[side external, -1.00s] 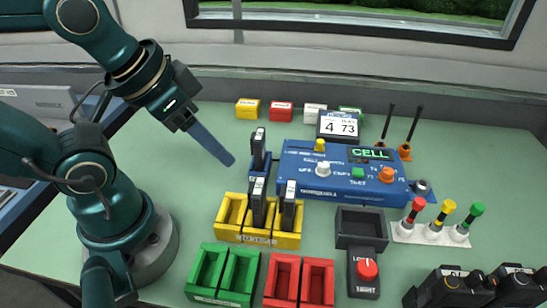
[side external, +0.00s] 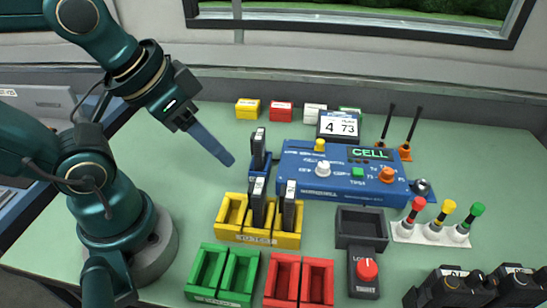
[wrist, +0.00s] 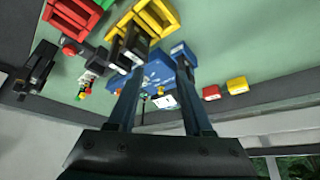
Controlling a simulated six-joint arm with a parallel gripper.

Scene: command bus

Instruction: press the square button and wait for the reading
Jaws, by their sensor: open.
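A blue device (side external: 310,191) stands right of the middle of the table in the side view; its lit display (side external: 370,153) reads CELL in green. A green square button (side external: 357,172) sits on its face, between a white knob (side external: 323,169) and an orange knob (side external: 387,175). My gripper (side external: 229,160) is in the air left of the device, tilted down to the right, apart from the button. In the wrist view, my gripper (wrist: 157,66) has its two fingers spread with nothing between them. The blue device (wrist: 158,72) shows partly behind the fingers there; the button cannot be made out.
A blue holder (side external: 260,166) with a black handset stands between my gripper and the device. A yellow tray (side external: 230,232) with two black handsets, green bins (side external: 222,270) and red bins (side external: 300,280) are in front. A black box (side external: 362,226) stands before the device.

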